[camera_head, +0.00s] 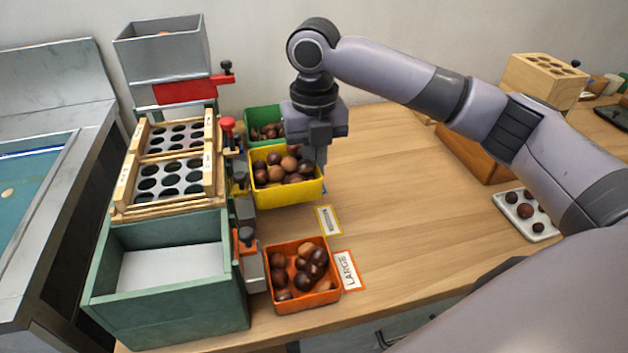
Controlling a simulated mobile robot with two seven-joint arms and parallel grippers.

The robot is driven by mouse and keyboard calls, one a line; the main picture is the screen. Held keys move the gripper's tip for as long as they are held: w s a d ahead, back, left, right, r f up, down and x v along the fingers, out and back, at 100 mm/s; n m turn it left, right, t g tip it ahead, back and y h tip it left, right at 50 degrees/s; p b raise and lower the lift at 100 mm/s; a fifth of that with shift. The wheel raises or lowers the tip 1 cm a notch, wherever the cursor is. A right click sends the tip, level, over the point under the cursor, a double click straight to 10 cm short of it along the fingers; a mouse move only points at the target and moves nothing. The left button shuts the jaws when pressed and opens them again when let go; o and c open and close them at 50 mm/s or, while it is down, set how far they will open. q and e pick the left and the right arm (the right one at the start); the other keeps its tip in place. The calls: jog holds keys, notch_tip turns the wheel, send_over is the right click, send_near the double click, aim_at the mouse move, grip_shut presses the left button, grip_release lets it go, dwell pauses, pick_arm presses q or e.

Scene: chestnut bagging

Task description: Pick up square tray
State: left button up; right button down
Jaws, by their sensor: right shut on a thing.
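A yellow square tray (290,193) full of chestnuts is in the middle of the head view. My right gripper (319,160) comes down from above at its right back side and is shut on the tray's rim. One finger shows; the other is hidden. I cannot tell whether the tray is clear of the table. An orange square tray (305,301) with chestnuts stands nearer the front edge. A green tray (262,113) with chestnuts stands behind the yellow one, partly hidden by my gripper. My left gripper is not in view.
A wooden sorter with holed plates (200,150) and a green bin (165,318) stand close on the left. A LARGE label (348,271) and a yellow-edged label (328,221) lie nearby. A white tray (540,236) lies at the right. The table's middle is clear.

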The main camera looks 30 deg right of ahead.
notch_tip(320, 180, up, 16)
jog(key=p, duration=0.4)
jog(key=shift+f, duration=0.1)
